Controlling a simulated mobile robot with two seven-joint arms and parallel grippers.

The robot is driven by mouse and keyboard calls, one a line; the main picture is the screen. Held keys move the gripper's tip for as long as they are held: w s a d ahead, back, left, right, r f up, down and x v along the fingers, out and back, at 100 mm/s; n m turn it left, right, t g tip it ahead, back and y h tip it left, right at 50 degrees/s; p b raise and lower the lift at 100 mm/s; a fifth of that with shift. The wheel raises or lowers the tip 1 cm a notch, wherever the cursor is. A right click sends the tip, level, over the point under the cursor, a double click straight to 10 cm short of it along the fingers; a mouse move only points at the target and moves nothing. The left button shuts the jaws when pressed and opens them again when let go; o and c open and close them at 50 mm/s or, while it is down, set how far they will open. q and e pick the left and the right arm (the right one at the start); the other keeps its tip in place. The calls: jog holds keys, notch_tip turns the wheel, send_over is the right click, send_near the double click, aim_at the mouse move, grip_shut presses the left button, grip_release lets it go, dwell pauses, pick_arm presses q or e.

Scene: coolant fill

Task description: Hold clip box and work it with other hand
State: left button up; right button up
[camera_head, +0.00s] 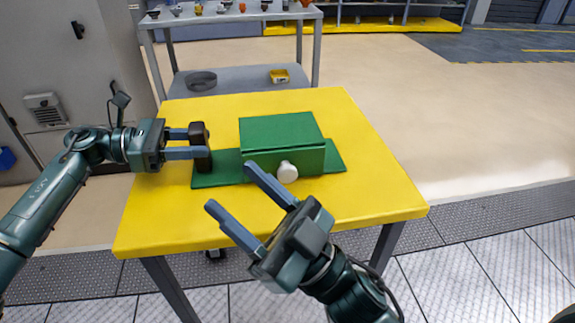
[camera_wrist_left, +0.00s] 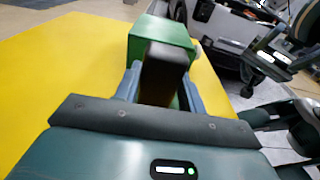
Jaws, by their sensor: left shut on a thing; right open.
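A green clip box (camera_head: 281,136) with a closed lid stands on a flat green base (camera_head: 335,158) on the yellow table (camera_head: 376,190). A round white knob (camera_head: 287,172) is on its front face. A dark brown upright block (camera_head: 200,148) stands at the left end of the base. My left gripper (camera_head: 203,143) is shut on this block; the left wrist view shows the block (camera_wrist_left: 166,68) between its fingers, with the green box (camera_wrist_left: 158,27) behind. My right gripper (camera_head: 230,187) is open and empty in front of the box, its upper finger near the knob.
A grey shelf cart (camera_head: 236,75) with small items on top stands behind the table. Its lower shelf holds a yellow bin (camera_head: 279,76) and a dark round object (camera_head: 201,81). A grey cabinet (camera_head: 60,70) is at left. The table's right side is bare.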

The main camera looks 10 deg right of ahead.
aim_at(288, 167)
jog(key=s+a+n+g+h, duration=0.1)
jog(key=s+a+n+g, duration=0.25)
jog(key=n+g, duration=0.5)
jog(key=s+a+r+n+g+h, duration=0.15)
jog(key=a+n+g, duration=0.25)
jog(key=n+g, duration=0.45)
jog(key=s+a+n+g+h, duration=0.1)
jog(key=s+a+n+g, duration=0.25)
jog(key=n+g, duration=0.5)
jog(key=w+d+f+t+h, duration=0.1)
jog(key=w+d+t+h, duration=0.1)
jog(key=w+h, duration=0.2)
jog(key=w+d+f+n+t+h, duration=0.1)
jog(key=w+d+f+t+h, duration=0.1)
jog(key=w+d+h, duration=0.1)
jog(key=w+d+f+t+h, duration=0.1)
jog(key=w+d+t+h, duration=0.1)
jog(key=w+h, duration=0.3)
jog(key=shift+w+d+f+n, duration=0.25)
jog(key=shift+w+d, duration=0.2)
jog(key=shift+d, duration=0.05)
jog(key=w+d+r+m+t+h, duration=0.3)
jog(key=w+d+r+t+h, duration=0.1)
jog(key=w+d+r, duration=0.5)
jog(key=f, duration=0.8)
jog(key=s+d+f, duration=0.1)
jog(key=f, duration=0.3)
jog(key=shift+f, duration=0.3)
